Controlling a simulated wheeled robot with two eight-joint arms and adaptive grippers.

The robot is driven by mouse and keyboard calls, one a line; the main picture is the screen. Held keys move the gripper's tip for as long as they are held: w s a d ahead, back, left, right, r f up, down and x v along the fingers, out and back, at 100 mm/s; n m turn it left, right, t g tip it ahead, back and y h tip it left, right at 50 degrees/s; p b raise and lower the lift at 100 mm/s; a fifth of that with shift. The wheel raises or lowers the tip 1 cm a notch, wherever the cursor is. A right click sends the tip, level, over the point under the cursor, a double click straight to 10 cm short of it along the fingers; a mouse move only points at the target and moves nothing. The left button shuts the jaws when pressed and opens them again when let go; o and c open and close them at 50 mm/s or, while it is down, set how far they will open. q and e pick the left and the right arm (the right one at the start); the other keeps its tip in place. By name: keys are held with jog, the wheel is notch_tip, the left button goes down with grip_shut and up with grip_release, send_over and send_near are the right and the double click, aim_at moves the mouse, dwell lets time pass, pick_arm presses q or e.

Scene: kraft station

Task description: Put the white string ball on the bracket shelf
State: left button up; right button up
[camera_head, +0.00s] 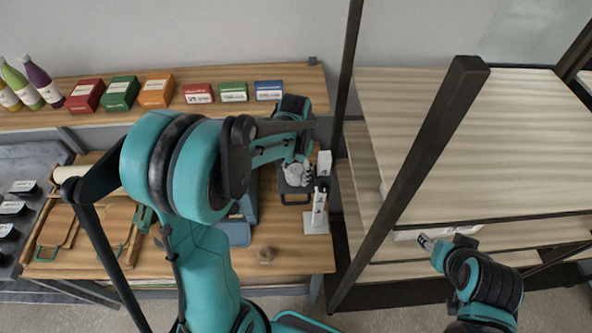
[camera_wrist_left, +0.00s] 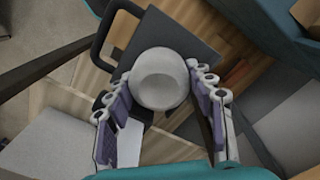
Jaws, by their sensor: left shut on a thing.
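The white string ball (camera_head: 296,173) is between the fingers of my left gripper (camera_head: 298,165), above or on a dark tray near the right end of the workbench. In the left wrist view the ball (camera_wrist_left: 160,80) sits between the two fingers (camera_wrist_left: 158,100), which are closed on its sides. I cannot tell whether it touches the tray. The bracket shelf (camera_head: 222,76) is the wooden wall shelf behind the bench. My right gripper (camera_head: 427,242) is at the lower right by the rack; its finger opening is unclear.
The bracket shelf holds bottles (camera_head: 45,84) and several coloured boxes (camera_head: 156,91). The dark tray (camera_head: 292,199) has a handle. A white stand (camera_head: 317,222) and a small brown object (camera_head: 265,255) are nearby. The rack's dark post (camera_head: 410,185) rises at the right.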

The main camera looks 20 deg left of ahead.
pick_arm(q)
jog(key=shift+s+f+b, duration=0.15)
jog(key=shift+b, duration=0.15)
jog(key=o, duration=1.2)
jog(key=shift+c, duration=0.2)
jog(key=shift+r+p, duration=0.25)
jog(key=shift+p, duration=0.05)
notch_tip(320, 180, up, 11)
jog(key=n+t, duration=0.3)
jog(key=t, duration=0.3)
send_near(295, 169)
jog(key=s+d+r, duration=0.1)
jog(key=s+d, duration=0.3)
jog(key=s, duration=0.3)
jog(key=shift+s+d+f+n+t+b, duration=0.2)
jog(key=shift+s+f+n+t+b, duration=0.25)
jog(key=shift+s+t, duration=0.2)
